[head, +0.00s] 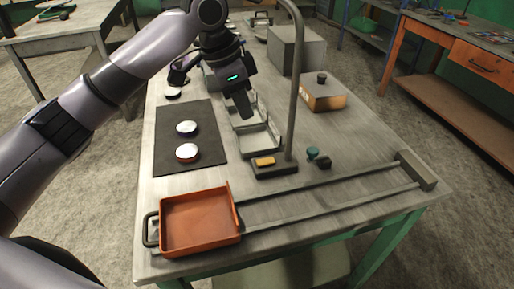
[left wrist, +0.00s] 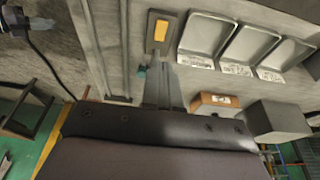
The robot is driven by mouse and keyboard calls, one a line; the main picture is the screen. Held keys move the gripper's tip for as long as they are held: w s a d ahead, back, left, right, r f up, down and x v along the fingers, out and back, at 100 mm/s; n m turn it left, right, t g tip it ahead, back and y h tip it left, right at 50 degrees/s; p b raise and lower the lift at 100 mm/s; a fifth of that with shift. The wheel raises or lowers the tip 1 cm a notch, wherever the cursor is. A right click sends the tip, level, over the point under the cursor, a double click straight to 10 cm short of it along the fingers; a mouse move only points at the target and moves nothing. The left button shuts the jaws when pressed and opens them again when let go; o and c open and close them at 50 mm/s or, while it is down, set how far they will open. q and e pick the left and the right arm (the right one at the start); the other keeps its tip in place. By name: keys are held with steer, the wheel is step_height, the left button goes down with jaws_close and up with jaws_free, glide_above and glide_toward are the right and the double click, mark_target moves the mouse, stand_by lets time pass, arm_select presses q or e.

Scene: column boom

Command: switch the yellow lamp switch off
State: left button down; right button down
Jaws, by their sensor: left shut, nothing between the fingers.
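The yellow lamp switch (head: 265,161) is a small block on the dark lamp base (head: 276,171) on the bench. The switch also shows in the left wrist view (left wrist: 161,31), near the top, uncovered. Which way it is tilted is too small to tell. My left gripper (head: 244,111) is shut and empty, above the grey bins and farther back than the switch, apart from it. My right gripper is not in view.
Grey open bins (head: 259,139) stand just behind the lamp base. A teal knob (head: 312,153) is to its right. An orange tray (head: 198,221) with rails lies in front. A black mat (head: 190,137) with two round pieces is left. A wooden-fronted box (head: 322,97) stands behind.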

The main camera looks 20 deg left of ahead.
arm_select(q)
glide_toward(262, 162)
steer(key=x, duration=0.5)
steer(key=shift+f, duration=0.75)
steer(key=shift+f+h, duration=0.2)
steer(key=shift+h, duration=0.1)
steer(key=shift+d+r, duration=0.1)
